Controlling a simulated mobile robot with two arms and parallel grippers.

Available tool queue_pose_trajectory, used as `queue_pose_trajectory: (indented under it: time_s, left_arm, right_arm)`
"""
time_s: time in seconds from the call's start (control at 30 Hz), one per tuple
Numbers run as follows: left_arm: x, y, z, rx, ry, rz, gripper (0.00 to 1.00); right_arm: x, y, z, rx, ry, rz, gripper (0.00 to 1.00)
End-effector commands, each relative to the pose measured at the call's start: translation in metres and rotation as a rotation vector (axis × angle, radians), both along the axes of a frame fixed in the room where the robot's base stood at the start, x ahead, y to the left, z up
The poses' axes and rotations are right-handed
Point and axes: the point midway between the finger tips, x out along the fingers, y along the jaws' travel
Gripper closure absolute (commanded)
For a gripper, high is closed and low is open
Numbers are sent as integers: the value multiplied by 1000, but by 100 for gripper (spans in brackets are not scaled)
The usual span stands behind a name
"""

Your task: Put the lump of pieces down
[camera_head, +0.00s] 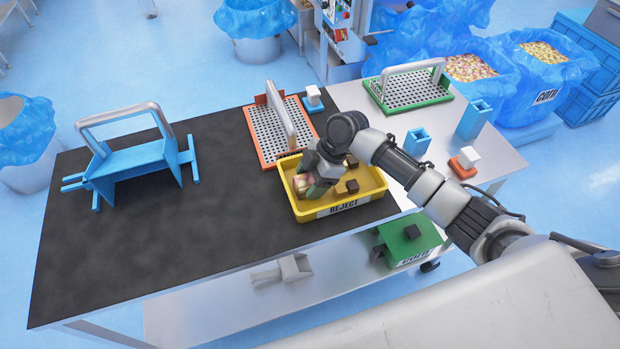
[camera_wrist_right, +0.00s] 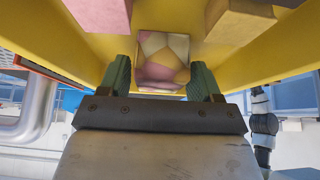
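The lump of pieces (camera_wrist_right: 162,58), pink and cream facets stuck together, is between the two green fingers of my right gripper (camera_wrist_right: 160,80). Whether the lump touches the tray floor is hidden. My left gripper is not in view.
Dark brown blocks (camera_head: 351,186) lie in the tray's right part. An orange-framed perforated tray (camera_head: 268,130) with a handle stands just behind. A blue stand (camera_head: 135,160) is at the left. The dark mat (camera_head: 200,225) between is clear. A green CORN bin (camera_head: 405,245) sits below.

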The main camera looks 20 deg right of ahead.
Motion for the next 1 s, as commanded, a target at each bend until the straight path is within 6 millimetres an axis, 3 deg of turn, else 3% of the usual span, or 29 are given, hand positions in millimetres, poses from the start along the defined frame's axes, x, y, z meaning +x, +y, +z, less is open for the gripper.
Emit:
queue_pose_trajectory:
  time_s: [0.1,0.47,1.0]
  left_arm:
    - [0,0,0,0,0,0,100]
    - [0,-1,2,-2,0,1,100]
    - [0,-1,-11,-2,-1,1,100]
  right_arm:
    - [0,0,0,0,0,0,20]
    - [0,-2,7,-1,-1,0,20]
    - [3,-52,94,0,-2,0,20]
